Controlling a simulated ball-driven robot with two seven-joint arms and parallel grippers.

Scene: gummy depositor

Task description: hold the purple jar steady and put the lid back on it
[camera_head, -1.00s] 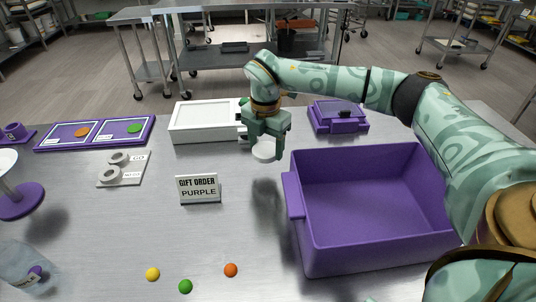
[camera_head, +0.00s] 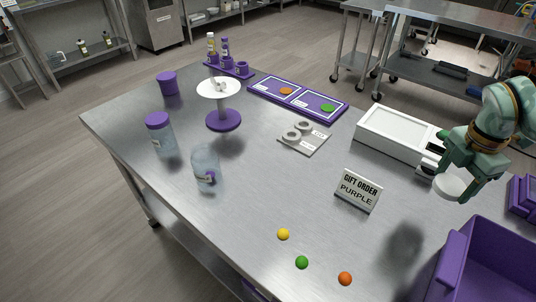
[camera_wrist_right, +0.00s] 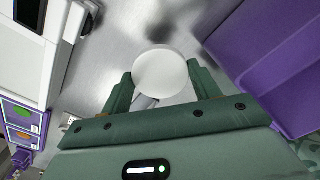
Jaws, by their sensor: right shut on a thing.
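A clear jar with a purple tag (camera_head: 206,168) stands in the middle left of the steel table in the head view; I see no lid on it. A second clear jar with a purple cap (camera_head: 160,135) stands behind it to the left. My right gripper (camera_head: 450,184) is shut on a white round piece (camera_wrist_right: 160,74), held above the table at the right, well apart from the jars. A grey part shows under the piece between the fingers in the wrist view; I cannot tell whether it is a lid. My left gripper is not in view.
A sign reading "GIFT ORDER PURPLE" (camera_head: 358,190) and three small balls, yellow (camera_head: 283,234), green (camera_head: 302,262) and orange (camera_head: 345,279), are between jars and gripper. A purple bin (camera_head: 490,265) and white box (camera_head: 400,136) flank the gripper. A cake-stand-like piece (camera_head: 223,121) stands behind.

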